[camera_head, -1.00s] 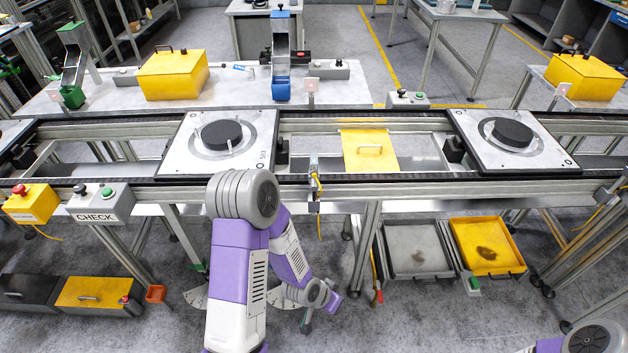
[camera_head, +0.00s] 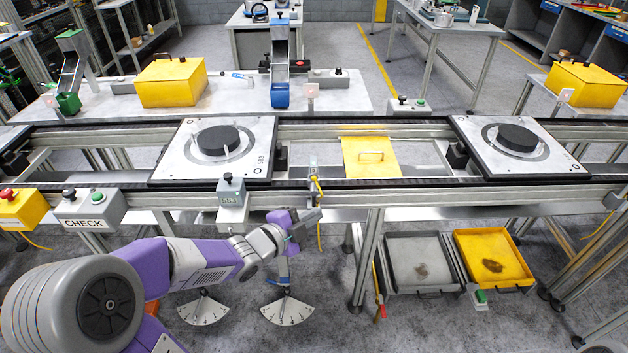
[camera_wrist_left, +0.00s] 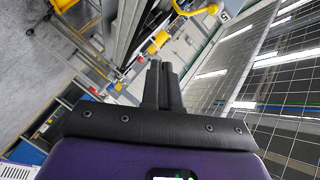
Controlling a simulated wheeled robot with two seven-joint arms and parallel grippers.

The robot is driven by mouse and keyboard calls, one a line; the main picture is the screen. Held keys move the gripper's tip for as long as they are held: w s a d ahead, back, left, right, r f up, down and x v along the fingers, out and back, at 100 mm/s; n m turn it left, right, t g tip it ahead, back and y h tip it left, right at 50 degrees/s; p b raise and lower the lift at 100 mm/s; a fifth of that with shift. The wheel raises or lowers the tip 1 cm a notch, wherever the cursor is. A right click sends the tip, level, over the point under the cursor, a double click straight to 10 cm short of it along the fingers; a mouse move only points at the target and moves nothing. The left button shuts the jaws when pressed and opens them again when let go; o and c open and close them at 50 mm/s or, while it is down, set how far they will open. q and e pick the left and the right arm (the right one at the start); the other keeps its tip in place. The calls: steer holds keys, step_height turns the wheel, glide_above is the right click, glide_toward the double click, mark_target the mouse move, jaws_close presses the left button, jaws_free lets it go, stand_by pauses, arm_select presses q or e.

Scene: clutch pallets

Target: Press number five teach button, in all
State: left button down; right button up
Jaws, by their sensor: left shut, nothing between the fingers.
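My left gripper (camera_head: 306,217) is to the right of this box and slightly lower, just below the front rail and near a sensor post (camera_head: 313,172) with a yellow cable. In the left wrist view, the left gripper's fingers (camera_wrist_left: 162,70) are together and empty. My right gripper is out of view.
A grey CHECK box (camera_head: 90,207) with black and green buttons and a yellow box (camera_head: 20,209) with a red button hang at left. Two pallets with black discs, one left (camera_head: 255,165) and one right (camera_head: 555,155), sit on the conveyor. Fan-shaped dials (camera_head: 288,311) show below.

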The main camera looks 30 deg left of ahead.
mark_target(314, 178)
arm_select(q)
steer(key=shift+w+a+p, duration=0.25)
steer(key=shift+w+a, duration=0.5)
steer(key=shift+w, duration=0.5)
steer(key=shift+w+a+p, duration=0.3)
steer(key=shift+w+a, duration=0.5)
steer(key=shift+w, duration=0.5)
steer(key=shift+w+a+p, duration=0.25)
steer(key=shift+w+a, duration=0.5)
steer(key=shift+w, duration=0.5)
steer(key=shift+w+a, duration=0.1)
steer(key=shift+w+a, duration=0.1)
steer(key=shift+w, duration=0.15)
steer(key=shift+w+a, duration=0.25)
steer(key=shift+w, duration=0.15)
steer(key=shift+s, duration=0.1)
steer(key=shift+s+d+b, duration=0.45)
steer(key=shift+s, duration=0.2)
steer(key=shift+s, duration=0.1)
